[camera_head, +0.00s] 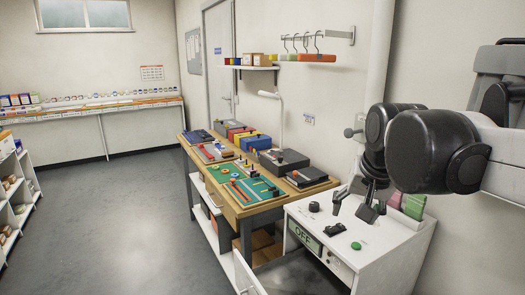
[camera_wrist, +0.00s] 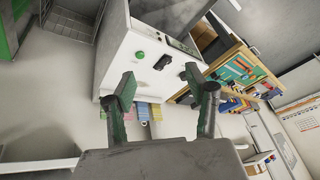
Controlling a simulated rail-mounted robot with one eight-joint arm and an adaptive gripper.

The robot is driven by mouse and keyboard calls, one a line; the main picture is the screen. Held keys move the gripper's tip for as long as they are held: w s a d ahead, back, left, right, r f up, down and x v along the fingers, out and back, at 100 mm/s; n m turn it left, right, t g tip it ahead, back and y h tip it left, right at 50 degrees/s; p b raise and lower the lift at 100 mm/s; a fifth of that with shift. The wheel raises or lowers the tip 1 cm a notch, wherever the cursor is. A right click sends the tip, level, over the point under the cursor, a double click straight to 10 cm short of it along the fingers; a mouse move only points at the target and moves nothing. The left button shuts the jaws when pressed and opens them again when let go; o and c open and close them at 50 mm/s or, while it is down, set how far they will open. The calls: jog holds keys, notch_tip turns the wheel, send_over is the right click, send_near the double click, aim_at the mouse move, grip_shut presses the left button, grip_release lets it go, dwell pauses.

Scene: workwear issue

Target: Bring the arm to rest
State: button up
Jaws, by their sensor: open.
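My gripper (camera_head: 353,208) is above the top of a white cabinet at the right of the head view, its two fingers spread apart with nothing between them. My dark, rounded arm links reach in from the right edge above it. In the wrist view my gripper (camera_wrist: 167,92) shows two separate fingers with green inner faces, open and empty. The cabinet also shows beyond the fingers in the wrist view (camera_wrist: 128,48).
A wooden workbench (camera_head: 235,205) with several boxes and boards stands left of the cabinet. A white door or panel (camera_head: 247,277) stands open below it. A wall rail with hooks (camera_head: 318,34) is above. The grey floor (camera_head: 125,215) at left is clear.

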jog(key=s+f+n+t, duration=0.1)
jog(key=s+f, duration=0.4)
jog(key=s, duration=0.2)
jog(key=s+f+n+t, duration=0.1)
jog(key=s+f+n, duration=0.1)
jog(key=s+f, duration=0.3)
jog(key=s, duration=0.3)
jog(key=shift+f+n, duration=0.2)
jog(key=shift+n, duration=0.1)
